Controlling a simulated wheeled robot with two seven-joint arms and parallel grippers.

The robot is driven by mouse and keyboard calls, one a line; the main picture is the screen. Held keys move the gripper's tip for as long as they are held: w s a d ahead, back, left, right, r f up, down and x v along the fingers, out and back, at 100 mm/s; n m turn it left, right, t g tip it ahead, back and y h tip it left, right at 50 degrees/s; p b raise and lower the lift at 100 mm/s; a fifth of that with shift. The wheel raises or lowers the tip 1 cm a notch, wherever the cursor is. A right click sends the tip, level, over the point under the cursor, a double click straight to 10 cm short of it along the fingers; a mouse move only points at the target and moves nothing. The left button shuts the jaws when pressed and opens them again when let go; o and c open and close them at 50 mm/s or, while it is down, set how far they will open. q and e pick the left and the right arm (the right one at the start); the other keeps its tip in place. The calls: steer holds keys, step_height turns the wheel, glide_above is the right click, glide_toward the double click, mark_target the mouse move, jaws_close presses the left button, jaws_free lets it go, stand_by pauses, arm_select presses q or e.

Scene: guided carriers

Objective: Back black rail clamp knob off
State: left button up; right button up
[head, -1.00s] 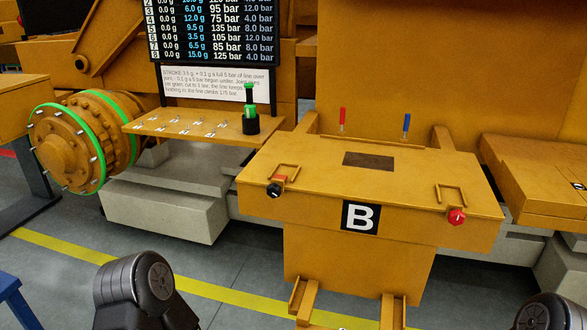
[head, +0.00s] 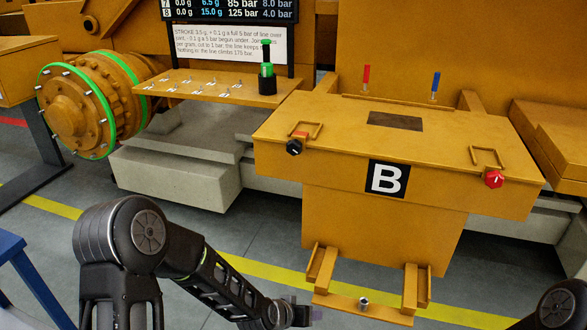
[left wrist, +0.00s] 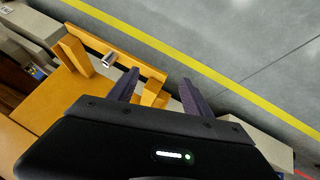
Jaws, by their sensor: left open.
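The black rail clamp knob (head: 294,147) sits on the front left edge of the orange carrier B (head: 340,165), beside a small orange bracket and a red mark. The knob does not show in the left wrist view. My left gripper (head: 312,315) is low in front of the carrier, well below the knob and apart from it. In the left wrist view my left gripper (left wrist: 160,77) has its two fingers spread, with nothing between them. My right gripper is outside the views; only a part of my right arm shows at the lower right.
A red knob (head: 494,179) is on the carrier's front right edge. A lower bracket with a metal stud (head: 364,302) juts out near my left gripper. A shelf (head: 195,86) with a green-and-black bottle (head: 267,70) stands left. Open floor lies in front.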

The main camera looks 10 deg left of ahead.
arm_select(q)
steer(key=w+a+r+t+b, duration=0.25)
steer(key=w+r, duration=0.25)
steer(key=w, duration=0.4)
steer(key=t+y+b, duration=0.2)
steer(key=t+b, duration=0.6)
glide_toward(293, 150)
steer(key=w, duration=0.3)
steer(key=shift+s+d+m, duration=0.1)
steer(key=shift+s+m, duration=0.1)
steer(key=shift+m, duration=0.2)
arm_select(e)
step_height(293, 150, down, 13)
arm_select(q)
steer(key=shift+w, duration=0.15)
steer(key=w, duration=0.3)
steer(key=w+p, duration=0.1)
steer(key=w, duration=0.3)
steer(key=shift+w+d+f, duration=0.1)
steer(key=shift+w+d, duration=0.15)
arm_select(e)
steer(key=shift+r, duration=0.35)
arm_select(q)
jaws_close()
